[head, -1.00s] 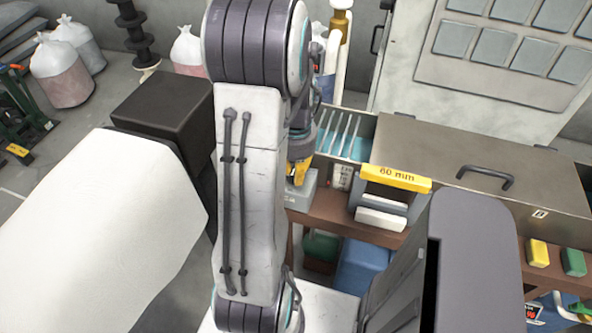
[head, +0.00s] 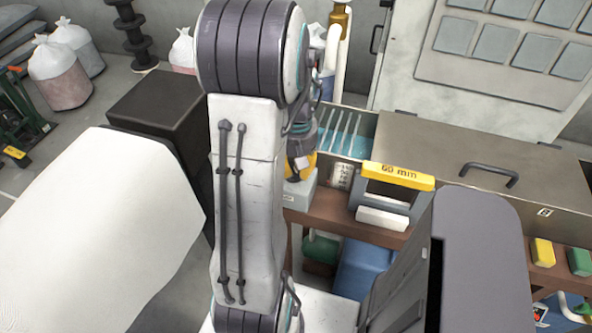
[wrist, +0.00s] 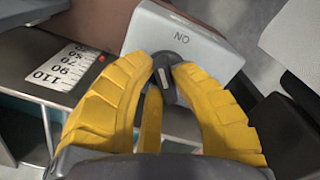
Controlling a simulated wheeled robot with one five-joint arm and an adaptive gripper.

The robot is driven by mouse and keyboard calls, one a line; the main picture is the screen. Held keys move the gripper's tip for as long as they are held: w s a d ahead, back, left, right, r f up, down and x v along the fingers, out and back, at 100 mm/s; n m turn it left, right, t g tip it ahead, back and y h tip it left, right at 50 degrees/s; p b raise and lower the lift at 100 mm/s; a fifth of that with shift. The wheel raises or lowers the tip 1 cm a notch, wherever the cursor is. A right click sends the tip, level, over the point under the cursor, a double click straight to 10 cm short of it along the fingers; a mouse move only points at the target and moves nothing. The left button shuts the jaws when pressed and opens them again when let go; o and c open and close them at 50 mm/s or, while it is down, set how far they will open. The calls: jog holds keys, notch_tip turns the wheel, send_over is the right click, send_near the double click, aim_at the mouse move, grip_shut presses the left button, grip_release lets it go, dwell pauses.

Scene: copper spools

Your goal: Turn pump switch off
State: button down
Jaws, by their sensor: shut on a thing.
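The pump switch is a light grey box (wrist: 205,50) with a dark round knob (wrist: 165,75) bearing a pale pointer mark. The word ON reads upside down on the box, above the knob in the wrist view. The pointer is close to vertical in that picture. My gripper (wrist: 164,72) has its yellow fingertips closed on both sides of the knob. In the head view the switch box (head: 301,193) sits at the left end of the brown bench, and my gripper (head: 299,166) points down onto it, partly hidden by my arm.
A steel bath with a lid (head: 480,165) stands right of the switch on the brown bench (head: 345,226). A yellow 60 mm bar (head: 397,177) is in front of it. A number scale (wrist: 65,72) shows beside the switch. White sacks (head: 58,75) stand far left.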

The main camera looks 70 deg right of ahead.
jog(key=n+b, duration=0.1)
jog(key=n, duration=0.4)
jog(key=shift+d+f+n, duration=0.1)
jog(key=shift+n, duration=0.2)
jog(key=shift+w+d+n+b, duration=0.1)
jog(key=shift+n+b, duration=0.3)
jog(key=shift+n, duration=1.8)
jog(key=c, duration=1.1)
grip_release()
jog(key=shift+o, duration=0.2)
notch_tip(320, 180, up, 12)
